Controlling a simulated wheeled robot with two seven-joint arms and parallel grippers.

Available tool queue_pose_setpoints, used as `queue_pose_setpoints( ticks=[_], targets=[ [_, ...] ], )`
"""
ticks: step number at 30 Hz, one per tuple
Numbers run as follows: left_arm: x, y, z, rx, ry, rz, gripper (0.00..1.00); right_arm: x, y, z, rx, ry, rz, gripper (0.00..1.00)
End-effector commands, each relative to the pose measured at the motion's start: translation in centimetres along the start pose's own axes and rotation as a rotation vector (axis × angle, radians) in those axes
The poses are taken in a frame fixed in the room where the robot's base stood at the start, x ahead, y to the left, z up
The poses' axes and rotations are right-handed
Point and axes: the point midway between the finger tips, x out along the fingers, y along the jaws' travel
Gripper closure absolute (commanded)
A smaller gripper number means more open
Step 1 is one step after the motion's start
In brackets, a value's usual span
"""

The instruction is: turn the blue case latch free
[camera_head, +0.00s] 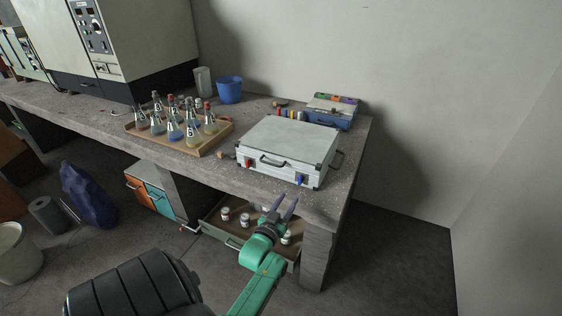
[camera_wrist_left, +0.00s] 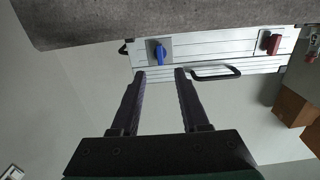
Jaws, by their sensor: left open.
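A silver case (camera_head: 288,146) lies closed on the concrete bench, its front facing me. Its blue latch (camera_head: 299,179) is at the right of the front face, its red latch (camera_head: 248,163) at the left, with a dark handle (camera_head: 272,160) between them. My left gripper (camera_head: 284,207) is open and empty, in front of the bench edge and apart from the case. The left wrist view is upside down: the blue latch (camera_wrist_left: 159,52) is just beyond the open fingertips (camera_wrist_left: 160,73), and the red latch (camera_wrist_left: 270,43) is to the right. My right gripper is not in view.
A wooden tray of flasks (camera_head: 218,138) stands left of the case. Small coloured vials and a blue box (camera_head: 332,117) stand behind it. An open drawer with jars (camera_head: 232,230) juts out below the bench edge (camera_head: 325,222), near my left arm.

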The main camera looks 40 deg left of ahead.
Motion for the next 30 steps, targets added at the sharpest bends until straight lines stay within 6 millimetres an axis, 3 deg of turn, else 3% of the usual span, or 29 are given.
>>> queue_pose_setpoints(
  ticks=[3, 7, 25, 28, 30],
  targets=[
    [-3.2, 0.0, 0.0, -0.001, -0.002, -0.001, 0.55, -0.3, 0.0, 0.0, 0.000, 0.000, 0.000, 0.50],
    [-5.2, 0.0, 0.1, 0.000, -0.001, 0.000, 0.55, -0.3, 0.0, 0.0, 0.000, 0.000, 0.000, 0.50],
    [-5.6, 0.0, 0.1, 0.000, 0.000, 0.001, 0.55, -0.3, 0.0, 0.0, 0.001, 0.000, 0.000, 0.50],
    [-5.8, 0.9, 1.8, -0.002, -0.048, 0.020, 0.55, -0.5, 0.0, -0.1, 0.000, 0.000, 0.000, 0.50],
    [-6.4, 2.4, 5.0, -0.001, -0.142, 0.057, 0.55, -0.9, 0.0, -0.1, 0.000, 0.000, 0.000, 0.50]
  ],
)
